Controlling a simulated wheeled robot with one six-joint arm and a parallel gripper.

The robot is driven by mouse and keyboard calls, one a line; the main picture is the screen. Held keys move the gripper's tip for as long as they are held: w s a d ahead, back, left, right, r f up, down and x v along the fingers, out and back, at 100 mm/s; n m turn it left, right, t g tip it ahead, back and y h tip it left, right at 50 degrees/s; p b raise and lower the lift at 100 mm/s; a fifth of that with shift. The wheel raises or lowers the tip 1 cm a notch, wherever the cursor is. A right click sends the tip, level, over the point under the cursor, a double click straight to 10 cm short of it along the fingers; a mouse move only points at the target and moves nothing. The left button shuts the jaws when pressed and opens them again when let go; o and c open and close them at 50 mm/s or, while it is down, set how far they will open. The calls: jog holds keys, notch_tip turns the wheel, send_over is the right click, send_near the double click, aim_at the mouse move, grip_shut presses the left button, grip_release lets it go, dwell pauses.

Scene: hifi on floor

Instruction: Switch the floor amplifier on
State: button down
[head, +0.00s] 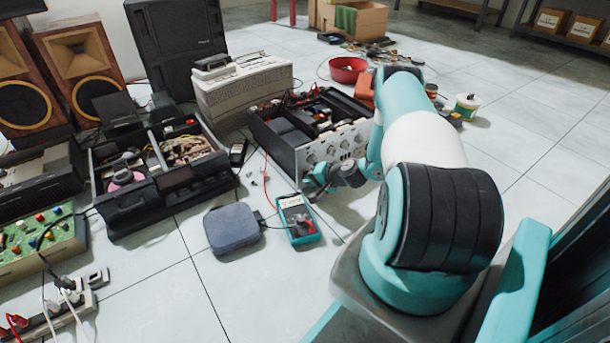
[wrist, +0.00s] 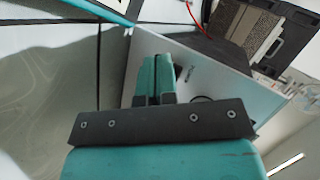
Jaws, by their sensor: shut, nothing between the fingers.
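The floor amplifier (head: 310,150) is an open-topped unit with a silver front panel carrying several knobs, on the tiled floor at the middle of the head view. My gripper (head: 310,184) is low in front of that panel, near its lower edge. In the wrist view my gripper (wrist: 157,72) is shut and empty, with its fingertips over a pale panel (wrist: 212,82), which looks like the amplifier's front. A small dark part shows beside the fingertips, partly hidden by them. I cannot tell whether they touch, nor the switch's position.
A teal multimeter (head: 297,220) and a grey-blue case (head: 231,228) lie on the floor close to my gripper. A red wire (head: 265,180) runs nearby. Another open black unit (head: 160,175) stands to the left. A red bowl (head: 347,69) sits behind the amplifier.

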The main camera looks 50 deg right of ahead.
jog(key=shift+w, duration=0.1)
dwell(0.5)
jog(key=shift+s+a+p, duration=0.15)
jog(key=shift+s+p, duration=0.2)
jog(key=shift+s, duration=0.3)
jog(key=shift+s+a+f+p, duration=0.15)
jog(key=shift+s+p, duration=0.25)
jog(key=shift+s, duration=0.35)
jog(key=shift+s+a+p, duration=0.15)
jog(key=shift+s+p, duration=0.2)
jog(key=shift+s, duration=0.4)
jog(key=shift+s+a+f+p, duration=0.1)
jog(key=shift+s+a+p, duration=0.05)
jog(key=shift+s, duration=0.35)
jog(key=shift+s+a+f+p, duration=0.1)
jog(key=shift+s+a+p, duration=0.05)
jog(key=shift+s, duration=0.3)
